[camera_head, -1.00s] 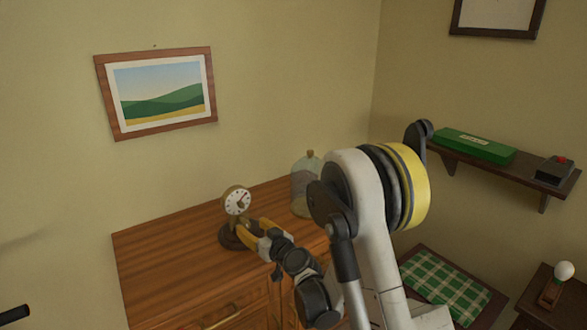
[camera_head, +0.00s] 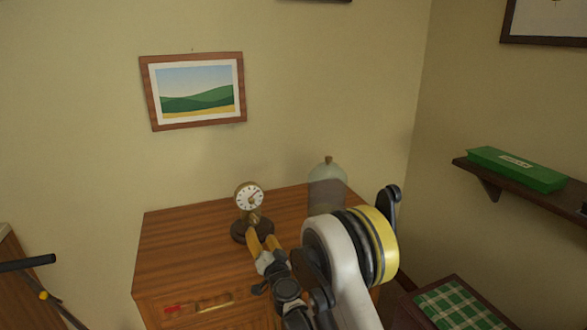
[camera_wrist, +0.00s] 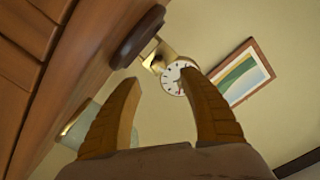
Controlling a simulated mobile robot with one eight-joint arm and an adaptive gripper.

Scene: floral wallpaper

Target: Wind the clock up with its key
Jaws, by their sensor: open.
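The clock (camera_head: 249,196) has a round white dial in a brass case and stands upright on a dark round base (camera_head: 252,231) on the wooden cabinet. In the wrist view the clock's dial (camera_wrist: 177,78) shows beyond and between my fingers, with a brass part (camera_wrist: 157,62) beside it. I cannot tell whether that brass part is the key. My gripper (camera_head: 262,234) is just in front of the clock's base. In the wrist view my gripper (camera_wrist: 160,90) has its two yellow fingers spread wide, with nothing between them.
A glass dome (camera_head: 327,187) stands on the cabinet top (camera_head: 180,245) right of the clock. The cabinet's left part is clear. A framed landscape (camera_head: 197,90) hangs behind. A wall shelf at right holds a green box (camera_head: 517,168). A green checked cloth (camera_head: 459,306) is at lower right.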

